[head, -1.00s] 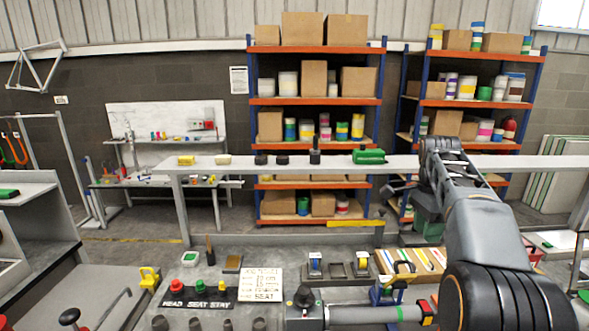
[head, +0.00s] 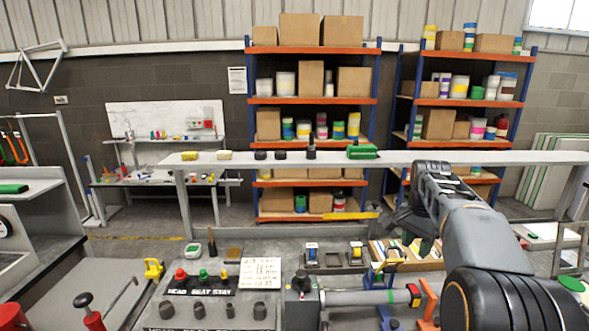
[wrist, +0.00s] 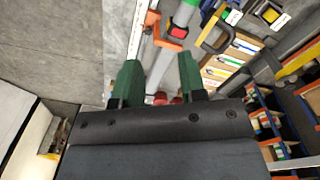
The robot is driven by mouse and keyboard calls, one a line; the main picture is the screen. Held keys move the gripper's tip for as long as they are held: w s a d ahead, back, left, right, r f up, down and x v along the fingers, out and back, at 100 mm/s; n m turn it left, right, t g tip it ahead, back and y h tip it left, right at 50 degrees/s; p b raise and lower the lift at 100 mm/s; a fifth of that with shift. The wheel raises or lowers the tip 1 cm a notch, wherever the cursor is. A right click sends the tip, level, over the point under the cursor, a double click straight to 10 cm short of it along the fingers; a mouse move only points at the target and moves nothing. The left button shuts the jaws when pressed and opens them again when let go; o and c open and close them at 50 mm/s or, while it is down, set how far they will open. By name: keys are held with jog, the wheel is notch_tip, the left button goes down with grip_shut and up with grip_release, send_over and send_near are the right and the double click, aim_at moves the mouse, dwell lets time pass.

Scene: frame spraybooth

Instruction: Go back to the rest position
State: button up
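My arm reaches in from the right of the head view, and its wrist (head: 432,180) is over the far side of the bench.
A grey bench with a label board (head: 262,272) and coloured knobs (head: 203,274) is in front. A tube in a stand (head: 370,296) lies below my arm. A long rail (head: 440,156) crosses behind, with a green block (head: 362,151) on it. Shelves (head: 312,100) stand at the back.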

jog(key=s+a+f+n+t, duration=0.1)
jog(key=s+a+f+n, duration=0.1)
jog(key=s+a+n, duration=0.2)
jog(key=s+a+f+n+t, duration=0.2)
jog(key=s+a+f+n, duration=0.1)
jog(key=s, duration=0.6)
jog(key=s+a+f+n+t, duration=0.1)
jog(key=s+a+f+n, duration=0.1)
jog(key=s+a+n, duration=0.3)
jog(key=shift+s+a+f+t, duration=0.35)
jog(key=shift+s+a, duration=0.2)
jog(key=shift+s, duration=0.7)
